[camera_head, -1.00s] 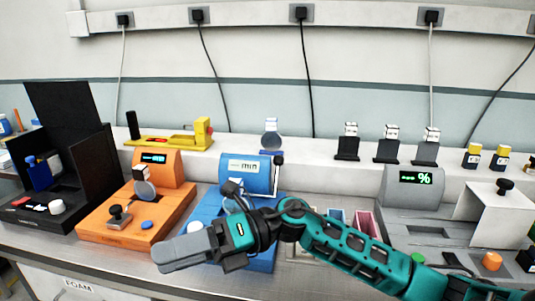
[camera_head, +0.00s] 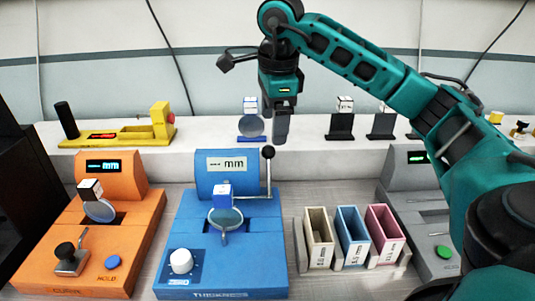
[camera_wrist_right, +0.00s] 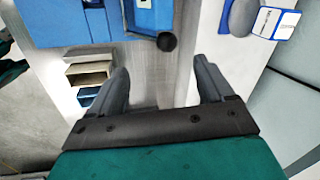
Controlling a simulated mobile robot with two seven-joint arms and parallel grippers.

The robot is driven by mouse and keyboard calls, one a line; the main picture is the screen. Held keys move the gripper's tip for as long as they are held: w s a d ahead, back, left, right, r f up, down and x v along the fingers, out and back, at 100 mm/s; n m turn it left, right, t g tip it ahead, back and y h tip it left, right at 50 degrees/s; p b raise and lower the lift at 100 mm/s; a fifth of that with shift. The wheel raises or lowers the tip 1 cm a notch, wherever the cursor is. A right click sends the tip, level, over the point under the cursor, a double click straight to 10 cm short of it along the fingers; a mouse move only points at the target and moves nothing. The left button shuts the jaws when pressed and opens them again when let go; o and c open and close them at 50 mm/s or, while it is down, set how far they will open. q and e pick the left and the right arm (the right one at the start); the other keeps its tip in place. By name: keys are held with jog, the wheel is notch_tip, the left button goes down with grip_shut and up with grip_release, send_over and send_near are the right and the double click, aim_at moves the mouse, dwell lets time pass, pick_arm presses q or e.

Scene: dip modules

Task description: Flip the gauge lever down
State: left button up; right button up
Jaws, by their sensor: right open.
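The blue thickness gauge (camera_head: 228,265) stands at the middle of the bench, with an "mm" display (camera_head: 228,164). Its lever stands upright on its right side, topped by a black ball knob (camera_head: 267,152). A grey-blue disc (camera_head: 226,219) with a blue and white cube tag sits upright at the gauge's measuring spot. My right gripper (camera_head: 281,134) points down just above and beside the knob, apparently not touching it. In the right wrist view, its two fingers (camera_wrist_right: 165,82) are spread and empty, with the black knob (camera_wrist_right: 167,42) beyond them. My left gripper is out of view.
An orange gauge (camera_head: 100,215) stands to the left. Tan, blue and pink bins (camera_head: 352,236) stand to the right, before a grey gauge (camera_head: 403,183). A white ledge (camera_head: 205,150) behind holds a yellow device (camera_head: 160,122), another disc (camera_head: 252,126) and black stands (camera_head: 341,126).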

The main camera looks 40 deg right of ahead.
aim_at(271, 152)
jog(key=f, duration=0.3)
jog(key=w+f, duration=0.1)
jog(key=f, duration=0.6)
jog(key=shift+w+d, duration=0.35)
jog(key=shift+d, duration=0.05)
jog(key=shift+r, duration=0.1)
jog(key=c, duration=1.2)
jog(key=shift+c, duration=1)
jog(key=shift+b, duration=0.3)
